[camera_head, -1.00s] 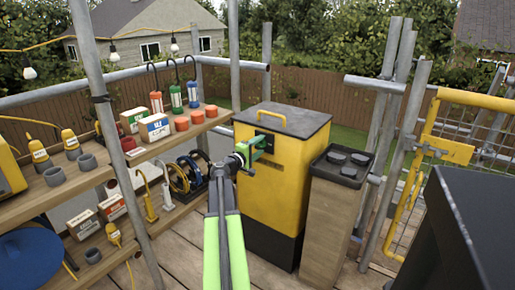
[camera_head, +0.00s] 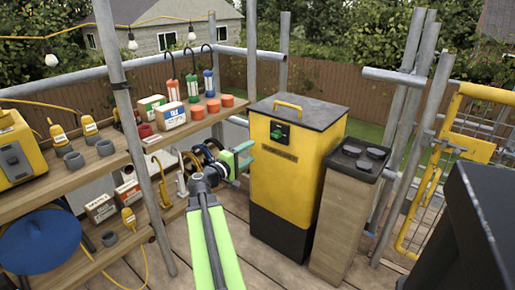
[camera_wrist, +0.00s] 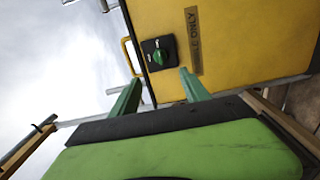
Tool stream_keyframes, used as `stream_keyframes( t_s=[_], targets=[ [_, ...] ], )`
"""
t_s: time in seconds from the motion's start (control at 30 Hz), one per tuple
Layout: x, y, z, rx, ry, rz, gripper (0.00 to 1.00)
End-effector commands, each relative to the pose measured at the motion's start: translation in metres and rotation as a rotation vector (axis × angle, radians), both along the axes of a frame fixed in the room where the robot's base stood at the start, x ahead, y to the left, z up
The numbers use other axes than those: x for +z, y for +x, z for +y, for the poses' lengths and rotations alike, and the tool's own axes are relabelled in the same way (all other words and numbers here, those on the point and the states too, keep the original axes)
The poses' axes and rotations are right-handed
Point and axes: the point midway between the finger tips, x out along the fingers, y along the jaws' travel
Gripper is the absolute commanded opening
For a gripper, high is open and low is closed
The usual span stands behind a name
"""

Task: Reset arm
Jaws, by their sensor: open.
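My arm reaches forward with a bright green link. My gripper (camera_head: 243,158) has green fingers and is open and empty, a little left of the yellow cabinet. In the wrist view my gripper (camera_wrist: 160,92) shows two green fingers spread apart, with nothing between them. The yellow cabinet (camera_head: 292,165) has a dark lid with a yellow handle, a black base, and a dark switch plate with a green knob (camera_head: 276,131). The green knob also shows in the wrist view (camera_wrist: 159,56), beyond the fingers and apart from them, beside a label plate.
A wooden shelf unit (camera_head: 105,160) on the left holds boxes, lanterns, orange cups and cable reels. A wooden post box (camera_head: 340,215) with a dark top stands right of the cabinet. Scaffold poles (camera_head: 405,120) and a yellow mesh gate (camera_head: 450,150) lie further right.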

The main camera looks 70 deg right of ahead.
Motion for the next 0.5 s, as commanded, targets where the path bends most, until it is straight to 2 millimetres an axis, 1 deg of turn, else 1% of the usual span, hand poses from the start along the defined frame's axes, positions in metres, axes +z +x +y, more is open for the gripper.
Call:
stream_keyframes(
  t_s=[0.03,0.13,0.5],
  targets=[
    [0.0,0.0011,0.0051,0.001,0.0,0.0,0.54],
    [0.0,0.0026,0.0085,0.001,0.0,0.0,0.54],
    [0.0,0.0027,0.0081,0.001,0.0,0.0,0.54]
  ],
)
